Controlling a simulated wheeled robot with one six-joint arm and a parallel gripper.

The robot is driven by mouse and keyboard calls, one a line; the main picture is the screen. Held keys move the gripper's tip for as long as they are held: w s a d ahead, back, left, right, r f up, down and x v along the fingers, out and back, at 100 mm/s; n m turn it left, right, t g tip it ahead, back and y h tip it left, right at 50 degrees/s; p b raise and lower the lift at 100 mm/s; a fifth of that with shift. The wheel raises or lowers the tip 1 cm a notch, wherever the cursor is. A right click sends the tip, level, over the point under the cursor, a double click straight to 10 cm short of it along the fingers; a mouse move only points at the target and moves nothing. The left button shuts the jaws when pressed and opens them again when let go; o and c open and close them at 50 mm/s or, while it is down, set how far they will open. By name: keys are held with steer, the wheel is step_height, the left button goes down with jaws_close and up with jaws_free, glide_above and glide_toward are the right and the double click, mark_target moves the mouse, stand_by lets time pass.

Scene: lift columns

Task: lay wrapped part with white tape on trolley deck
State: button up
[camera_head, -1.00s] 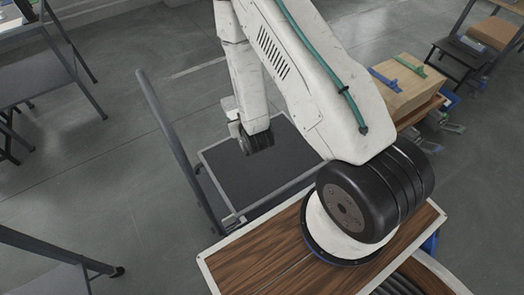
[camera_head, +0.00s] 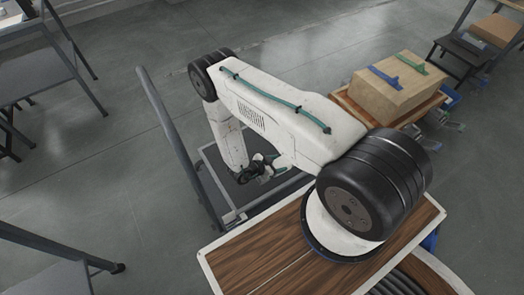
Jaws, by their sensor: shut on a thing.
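The trolley deck (camera_head: 256,194) is a dark panel with a light rim, low on the floor at the picture's centre. My forearm and upper arm cover much of it. My gripper (camera_head: 266,168) is at the end of the black wrist, over the far right part of the deck in this view. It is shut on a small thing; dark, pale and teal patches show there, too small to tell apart. I cannot make out white tape or wrapping, nor whether the thing touches the deck.
The trolley's grey push handle (camera_head: 172,130) rises left of the deck. A cardboard box (camera_head: 395,85) with a blue and a green piece on top stands on a wooden board at the right. A grey table (camera_head: 40,75) is at the left. Open floor lies behind.

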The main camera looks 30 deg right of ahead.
steer(key=w, duration=0.8)
steer(key=w+f, duration=0.1)
steer(key=w, duration=0.4)
steer(key=shift+w+d, duration=0.1)
steer(key=shift+d, duration=0.1)
steer(key=shift+w+f, duration=0.25)
steer(key=shift+f, duration=0.7)
steer(key=shift+w+f, duration=0.2)
steer(key=shift+f, duration=0.7)
steer(key=o, duration=1.4)
steer(key=shift+f, duration=0.1)
